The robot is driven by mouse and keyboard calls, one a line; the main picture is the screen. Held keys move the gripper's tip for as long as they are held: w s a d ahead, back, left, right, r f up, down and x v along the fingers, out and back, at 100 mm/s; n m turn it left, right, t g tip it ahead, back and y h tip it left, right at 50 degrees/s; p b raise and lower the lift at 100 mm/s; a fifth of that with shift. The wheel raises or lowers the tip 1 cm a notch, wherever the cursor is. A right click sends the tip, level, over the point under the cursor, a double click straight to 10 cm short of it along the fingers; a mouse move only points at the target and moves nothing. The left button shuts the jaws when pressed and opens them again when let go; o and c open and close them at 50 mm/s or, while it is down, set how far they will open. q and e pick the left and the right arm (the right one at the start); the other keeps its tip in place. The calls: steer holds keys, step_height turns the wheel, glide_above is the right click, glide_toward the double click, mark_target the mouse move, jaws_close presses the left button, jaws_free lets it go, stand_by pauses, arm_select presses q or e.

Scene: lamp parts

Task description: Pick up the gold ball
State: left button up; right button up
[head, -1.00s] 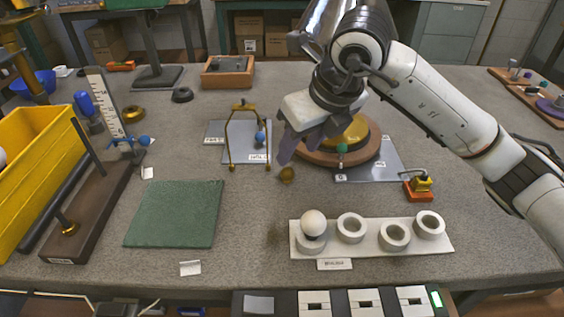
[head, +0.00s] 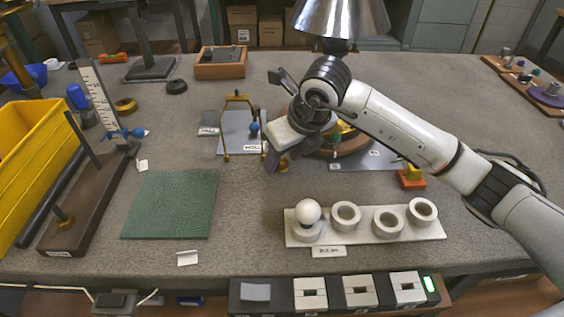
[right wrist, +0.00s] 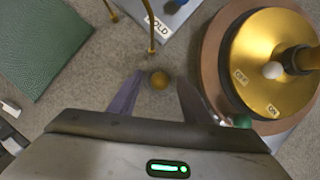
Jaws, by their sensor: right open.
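The gripper is open, points down and holds nothing. My left gripper is not in view.
A wire stand with a blue ball (head: 253,127) is just left of the gripper. A round wooden base with a gold disc (right wrist: 265,50) is close on the right. A white rack (head: 370,231) with rings and a white ball stands in front.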

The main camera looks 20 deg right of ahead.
steer(key=c, duration=1)
steer(key=shift+r, duration=0.1)
steer(key=shift+c, duration=0.2)
